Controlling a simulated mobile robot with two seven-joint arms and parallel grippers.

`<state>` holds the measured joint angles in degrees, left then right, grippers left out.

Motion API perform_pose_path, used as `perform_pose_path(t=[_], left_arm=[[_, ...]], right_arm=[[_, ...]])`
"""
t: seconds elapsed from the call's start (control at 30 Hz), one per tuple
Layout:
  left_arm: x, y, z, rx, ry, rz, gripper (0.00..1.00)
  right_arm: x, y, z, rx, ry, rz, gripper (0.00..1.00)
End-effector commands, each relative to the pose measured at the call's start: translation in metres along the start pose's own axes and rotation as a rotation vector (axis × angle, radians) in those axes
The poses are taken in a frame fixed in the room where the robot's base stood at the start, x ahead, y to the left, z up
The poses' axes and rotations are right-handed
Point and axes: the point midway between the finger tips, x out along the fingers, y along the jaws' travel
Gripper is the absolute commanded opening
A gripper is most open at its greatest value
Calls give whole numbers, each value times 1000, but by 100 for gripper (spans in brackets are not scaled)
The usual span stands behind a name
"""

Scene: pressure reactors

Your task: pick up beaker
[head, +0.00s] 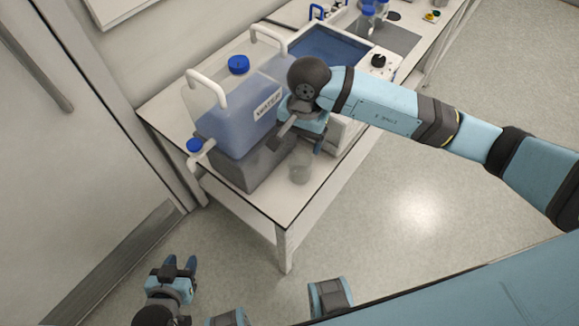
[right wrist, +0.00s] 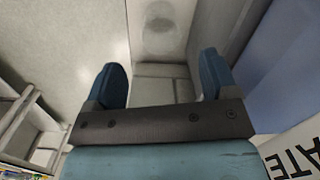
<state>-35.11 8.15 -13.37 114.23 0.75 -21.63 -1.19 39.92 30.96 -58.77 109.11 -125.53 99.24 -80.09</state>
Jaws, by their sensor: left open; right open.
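A clear glass beaker (head: 300,167) stands on the white bench near its front corner, in front of the grey block under the water tank. In the right wrist view the beaker (right wrist: 158,22) is at the top, beyond the fingers and roughly in line with the gap between them. My right gripper (head: 303,138) is open and empty, close behind the beaker in the head view and apart from it; its two blue fingers also show in the right wrist view (right wrist: 163,76). My left gripper (head: 181,262) is open and empty, low over the floor at the lower left.
A blue water tank (head: 240,115) with white handles, a tap and a blue cap stands left of the beaker. A blue bath (head: 330,48) and blue-capped bottles (head: 367,20) are further back on the bench (head: 288,207). The floor in front is clear.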

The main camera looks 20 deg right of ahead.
Motion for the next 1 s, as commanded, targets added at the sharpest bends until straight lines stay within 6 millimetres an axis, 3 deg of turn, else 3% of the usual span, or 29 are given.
perform_pose_path(t=[0.17,0.53,0.83,1.0], left_arm=[[1,0,1,0,0,1,43],[-3,4,-4,-5,-1,4,43],[-5,3,-6,-5,-1,3,43],[-9,2,-12,-4,-2,2,43]], right_arm=[[-1,5,-16,-24,76,41,80],[63,7,-20,-23,75,43,80],[88,7,-21,-24,74,41,80],[114,6,-21,-22,72,42,80]])
